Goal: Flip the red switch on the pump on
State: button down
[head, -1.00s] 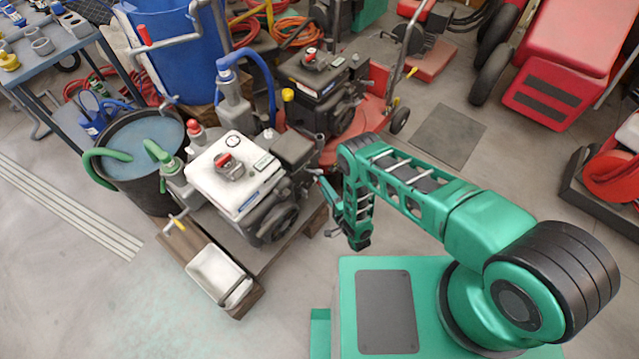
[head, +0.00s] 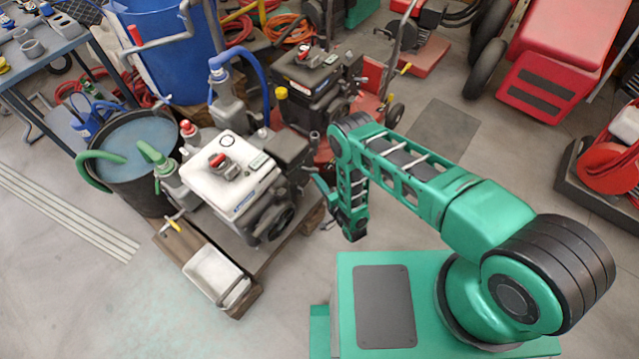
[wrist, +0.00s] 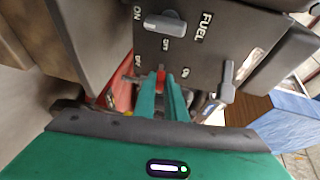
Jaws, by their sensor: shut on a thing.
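The pump (head: 228,172), with a white-topped engine, stands on a wooden pallet. In the wrist view its dark panel (wrist: 207,60) carries ON, OFF and FUEL labels and a grey lever (wrist: 165,23). A small red switch (wrist: 160,77) sits low on this panel, between the tips of my gripper (wrist: 162,88). The two green fingers are shut on the red switch, hiding part of it. In the head view my gripper (head: 322,188) reaches the pump's right side, and the switch is hidden there. I cannot tell which label the switch points to.
A second, dark engine (head: 312,78) with red parts stands behind the pump. A black bucket of water (head: 130,150) is on the left, and a white tray (head: 215,275) lies on the pallet's front. Another lever (wrist: 227,82) is right of the fingers. The floor is clear front left.

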jog(key=shift+a+r+n+g+h, duration=0.25)
jog(key=shift+r+g+h, duration=0.2)
jog(key=shift+g, duration=0.3)
jog(key=shift+a+r+n+g+h, duration=0.1)
jog(key=shift+r+n+g+h, duration=0.25)
jog(key=shift+g+h, duration=0.3)
jog(key=c, duration=1.8)
grip_release()
jog(key=shift+w, duration=0.1)
jog(key=shift+d, duration=0.1)
